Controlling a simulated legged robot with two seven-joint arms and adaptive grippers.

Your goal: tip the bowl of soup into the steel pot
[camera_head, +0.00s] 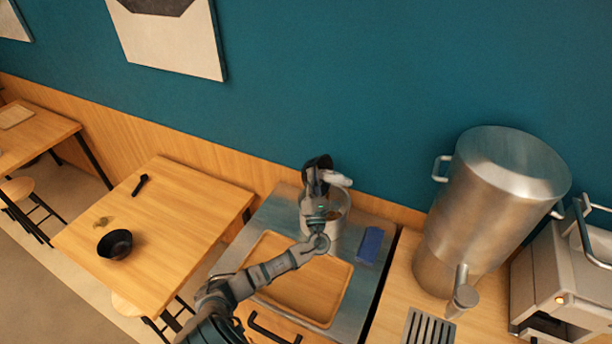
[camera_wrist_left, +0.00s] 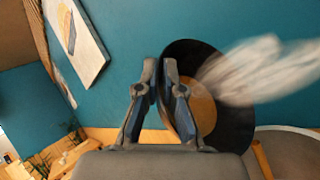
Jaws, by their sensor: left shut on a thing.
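My left gripper (camera_head: 320,190) reaches over the steel pot (camera_head: 338,222), which stands at the back of the counter. It is shut on the rim of a dark bowl (camera_head: 317,162), held above the pot. In the left wrist view, the fingers (camera_wrist_left: 160,72) pinch the rim of the black bowl (camera_wrist_left: 236,122). The bowl is tipped steeply on its side, and an orange-brown area shows inside it. A pale, blurred mass (camera_wrist_left: 262,72) lies across the bowl's right side; I cannot tell what it is. My gripper hides part of the pot's mouth. My right gripper is out of view.
A wooden tray (camera_head: 260,241) lies in front of the pot, with a blue block (camera_head: 371,245) to the pot's right. A large steel urn (camera_head: 490,205) stands farther right. Another black bowl (camera_head: 115,245) sits on the left table (camera_head: 180,220). The wall is close behind the pot.

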